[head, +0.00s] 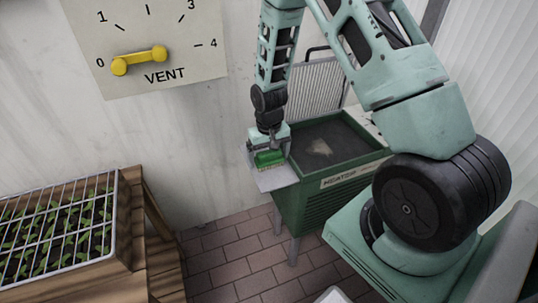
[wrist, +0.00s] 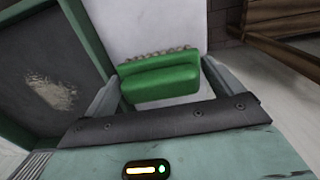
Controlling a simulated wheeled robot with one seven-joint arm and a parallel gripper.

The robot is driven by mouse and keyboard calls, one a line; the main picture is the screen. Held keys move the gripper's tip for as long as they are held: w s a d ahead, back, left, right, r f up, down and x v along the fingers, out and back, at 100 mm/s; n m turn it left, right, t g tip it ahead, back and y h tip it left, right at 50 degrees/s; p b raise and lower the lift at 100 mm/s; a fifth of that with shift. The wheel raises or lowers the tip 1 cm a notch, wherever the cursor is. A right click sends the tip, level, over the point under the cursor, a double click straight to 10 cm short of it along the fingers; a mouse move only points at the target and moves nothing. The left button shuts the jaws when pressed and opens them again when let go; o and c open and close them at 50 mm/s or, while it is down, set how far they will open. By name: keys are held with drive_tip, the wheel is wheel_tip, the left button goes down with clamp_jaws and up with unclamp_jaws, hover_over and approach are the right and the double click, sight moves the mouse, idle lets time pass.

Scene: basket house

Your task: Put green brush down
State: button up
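The green brush (head: 269,159) is between the two fingers of my gripper (head: 268,153). In the wrist view the brush (wrist: 160,80) spans the gap between the fingertips (wrist: 160,72), with its pale bristles along the far edge. The fingers appear closed on its two ends. A pale flat shelf (head: 279,181) on the side of the green heater lies directly below the brush. The shelf also fills the background behind the brush in the wrist view (wrist: 160,25). I cannot tell whether the brush touches the shelf.
The green heater (head: 345,185) has a dark top with a pale smudge, right of my gripper. A wooden seedling table (head: 130,222) with a white grid stands at left. A vent dial with a yellow handle (head: 140,60) is on the wall. Brick floor (head: 230,258) lies between.

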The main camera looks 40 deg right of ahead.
sight(269, 151)
drive_tip(key=shift+r, duration=0.15)
wheel_tip(269, 151, up, 12)
drive_tip(key=s+a+r+n, duration=0.2)
drive_tip(key=s+a+r, duration=0.1)
drive_tip(key=a, duration=0.5)
drive_tip(key=s+a+r+n, duration=0.2)
drive_tip(key=s+a+r, duration=0.2)
drive_tip(key=a, duration=0.3)
drive_tip(key=s+a+r+n, duration=0.2)
drive_tip(key=s+a+n, duration=0.1)
drive_tip(key=s, duration=0.5)
drive_tip(key=s+a+r+n, duration=0.2)
drive_tip(key=s+a, duration=0.4)
drive_tip(key=s, duration=0.3)
drive_tip(key=shift+s+a+r+n+y, duration=0.2)
drive_tip(key=shift+n+y, duration=0.1)
drive_tip(key=shift+n, duration=0.6)
wheel_tip(269, 151, up, 5)
drive_tip(key=p, duration=0.5)
drive_tip(key=shift+w+f, duration=0.1)
drive_tip(key=shift+f, duration=0.05)
